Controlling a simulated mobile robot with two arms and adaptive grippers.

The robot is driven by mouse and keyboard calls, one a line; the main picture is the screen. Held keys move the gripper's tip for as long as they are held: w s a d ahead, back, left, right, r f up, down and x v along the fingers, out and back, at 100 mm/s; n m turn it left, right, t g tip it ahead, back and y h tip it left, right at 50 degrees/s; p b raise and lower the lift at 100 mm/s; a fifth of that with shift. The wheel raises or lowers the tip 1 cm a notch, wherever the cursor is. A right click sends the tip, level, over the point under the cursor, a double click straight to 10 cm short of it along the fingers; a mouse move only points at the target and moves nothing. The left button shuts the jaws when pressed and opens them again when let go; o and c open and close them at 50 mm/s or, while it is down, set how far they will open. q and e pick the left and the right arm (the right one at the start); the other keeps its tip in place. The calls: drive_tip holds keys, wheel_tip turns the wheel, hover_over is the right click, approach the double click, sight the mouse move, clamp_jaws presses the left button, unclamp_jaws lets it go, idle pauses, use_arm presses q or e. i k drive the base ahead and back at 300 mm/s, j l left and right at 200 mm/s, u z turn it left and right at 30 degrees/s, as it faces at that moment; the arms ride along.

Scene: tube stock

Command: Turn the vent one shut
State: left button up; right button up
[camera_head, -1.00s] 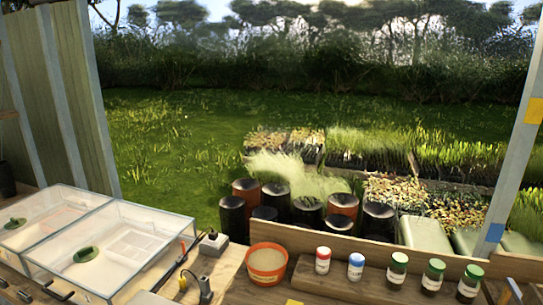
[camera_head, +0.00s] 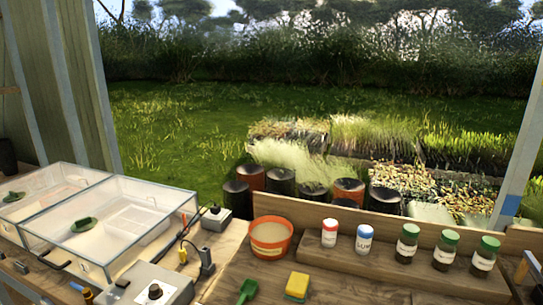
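Two clear-lidded propagator boxes stand at the left of the bench. The nearer-right propagator (camera_head: 112,262) has a round green vent (camera_head: 84,224) on its lid. The left propagator (camera_head: 10,215) has a similar green vent (camera_head: 13,197) on its lid. Both vents are too small in the picture to tell how they are turned. Neither of my grippers shows in the head view.
A grey control box with a black knob (camera_head: 155,291) sits at the front. Behind it are a plug (camera_head: 206,256) with cables, an orange-rimmed bowl (camera_head: 271,236), a yellow sponge (camera_head: 297,285) and a green scoop (camera_head: 247,290). Several lidded jars (camera_head: 407,243) line a wooden riser.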

sight(83, 225)
drive_tip(key=j+u, duration=0.1)
drive_tip(key=u, duration=0.35)
drive_tip(key=j+u, duration=0.1)
drive_tip(key=u, duration=0.8)
drive_tip(key=i+j, duration=0.1)
drive_tip(key=i+u, duration=0.05)
